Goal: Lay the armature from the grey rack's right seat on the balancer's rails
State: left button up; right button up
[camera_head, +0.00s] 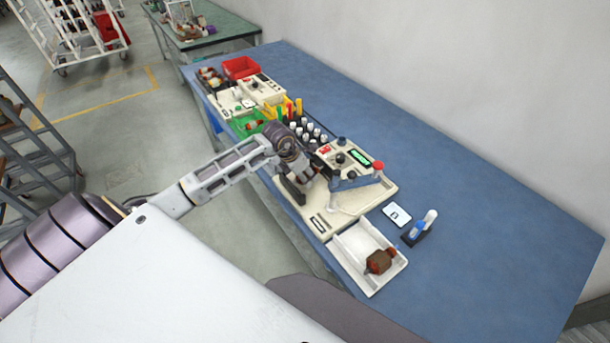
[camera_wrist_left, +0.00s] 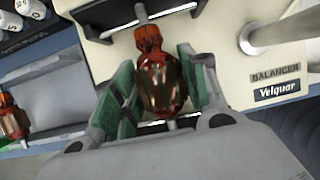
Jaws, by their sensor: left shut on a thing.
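My left gripper (camera_head: 303,188) is at the near-left side of the cream balancer (camera_head: 350,203). In the left wrist view, the gripper (camera_wrist_left: 160,82) has its green-padded fingers on both sides of a copper-red armature (camera_wrist_left: 158,75) and is shut on it. The armature's shaft points up the picture toward a dark gap in the balancer, which carries the "BALANCER Velquar" label (camera_wrist_left: 275,84). I cannot tell whether the shaft touches the rails. Another red armature (camera_wrist_left: 13,120) lies in a grey holder (camera_wrist_left: 62,105) at the left. My right gripper is not in view.
A white tray (camera_head: 347,264) with an armature (camera_head: 380,261) stands at the balancer's near end. A white card (camera_head: 397,214) and a blue-and-white bottle holder (camera_head: 418,236) are right of it. Spools (camera_head: 307,130) and a green tray (camera_head: 246,126) stand beyond. The blue table's right side is clear.

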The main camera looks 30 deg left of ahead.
pick_arm(q)
jog(key=shift+f+b, duration=0.35)
dwell(0.8)
jog(key=o, duration=1.3)
jog(key=shift+o, duration=0.2)
jog(key=v, duration=1.2)
jog(key=shift+s, duration=0.1)
